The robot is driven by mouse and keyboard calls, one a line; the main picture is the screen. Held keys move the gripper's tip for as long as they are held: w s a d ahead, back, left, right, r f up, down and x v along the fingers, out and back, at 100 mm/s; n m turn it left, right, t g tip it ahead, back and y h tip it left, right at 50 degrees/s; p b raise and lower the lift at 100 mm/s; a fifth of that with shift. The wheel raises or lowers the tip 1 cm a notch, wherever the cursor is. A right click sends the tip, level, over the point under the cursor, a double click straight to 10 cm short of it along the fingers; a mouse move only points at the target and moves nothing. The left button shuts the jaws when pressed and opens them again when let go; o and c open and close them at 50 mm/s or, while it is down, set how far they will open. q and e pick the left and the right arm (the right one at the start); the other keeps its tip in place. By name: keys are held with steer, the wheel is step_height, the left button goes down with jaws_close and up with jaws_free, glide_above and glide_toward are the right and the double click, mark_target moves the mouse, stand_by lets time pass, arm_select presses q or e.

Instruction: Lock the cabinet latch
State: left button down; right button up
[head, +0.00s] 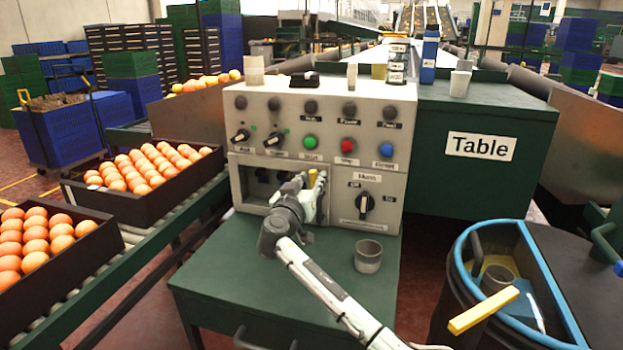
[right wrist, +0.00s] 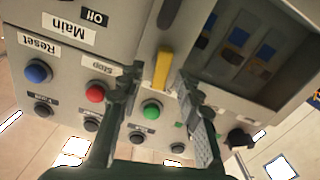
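The grey control cabinet (head: 330,115) stands on the green table, with labelled buttons and knobs on its front. An open compartment (head: 262,185) shows at its lower left; its switches show in the right wrist view (right wrist: 235,45). A yellow latch handle (head: 312,177) sits beside the compartment, left of the "Main" knob (head: 363,205). In the right wrist view the yellow latch (right wrist: 162,70) lies between the fingertips of my right gripper (right wrist: 160,84). That gripper is open, with one finger on each side and visible gaps. My left gripper is not in view.
A grey cup (head: 368,256) stands on the green tabletop (head: 220,270) right of my right arm. Several cups and small items stand on the cabinet's top. A round blue-rimmed bin (head: 470,235) is at right.

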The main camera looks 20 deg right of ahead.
steer(key=shift+w+d, duration=0.15)
jaws_close()
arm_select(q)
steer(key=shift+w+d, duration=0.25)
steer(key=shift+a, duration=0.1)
